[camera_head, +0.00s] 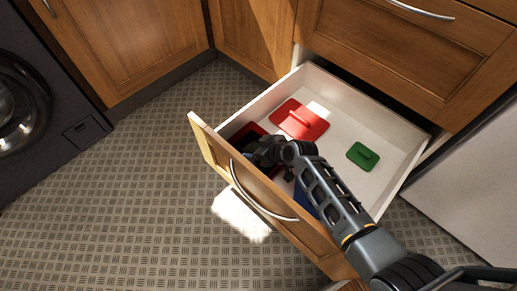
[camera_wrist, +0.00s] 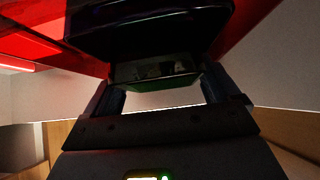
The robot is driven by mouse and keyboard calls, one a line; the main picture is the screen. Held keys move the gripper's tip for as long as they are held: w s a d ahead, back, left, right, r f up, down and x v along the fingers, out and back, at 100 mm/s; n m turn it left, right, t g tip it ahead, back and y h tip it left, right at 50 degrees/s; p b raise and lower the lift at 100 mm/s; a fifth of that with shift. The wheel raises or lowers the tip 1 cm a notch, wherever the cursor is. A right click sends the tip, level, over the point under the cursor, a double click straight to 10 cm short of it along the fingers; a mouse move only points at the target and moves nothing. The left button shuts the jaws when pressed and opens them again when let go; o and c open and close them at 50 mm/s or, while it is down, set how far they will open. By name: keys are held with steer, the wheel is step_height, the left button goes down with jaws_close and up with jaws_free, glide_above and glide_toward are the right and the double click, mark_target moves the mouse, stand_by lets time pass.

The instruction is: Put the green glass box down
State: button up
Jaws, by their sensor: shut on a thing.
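My gripper (camera_head: 263,152) reaches down into the open drawer (camera_head: 352,101), at its front left corner. In the wrist view, my gripper (camera_wrist: 160,92) has a finger on each side of a dark, green-edged box (camera_wrist: 156,70), the green glass box, and is shut on it. Red see-through walls (camera_wrist: 75,40) of a red box show around and behind it. In the head view this red box (camera_head: 237,138) lies under my gripper, and the green glass box is hidden. I cannot tell whether it touches the red box or the drawer floor.
A red lid with a handle (camera_head: 299,120) and a small green lid (camera_head: 363,156) lie on the drawer floor. A blue thing (camera_head: 304,199) shows partly behind my arm. The drawer's far right floor is clear. A dark front-loading machine (camera_head: 45,85) stands at left.

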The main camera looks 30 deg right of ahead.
steer(key=o, duration=1.1)
steer(key=shift+s+a+f, duration=0.3)
steer(key=shift+s+f, duration=0.2)
steer(key=shift+f, duration=0.15)
steer(key=shift+c, duration=0.2)
steer(key=shift+r+p, duration=0.3)
steer(key=shift+p, duration=0.1)
steer(key=w+r+p+v, duration=0.1)
steer(key=p+v, duration=0.4)
steer(key=v, duration=0.7)
steer(key=shift+d, duration=0.25)
steer(key=shift+s+r, duration=0.1)
steer(key=shift+s, duration=0.05)
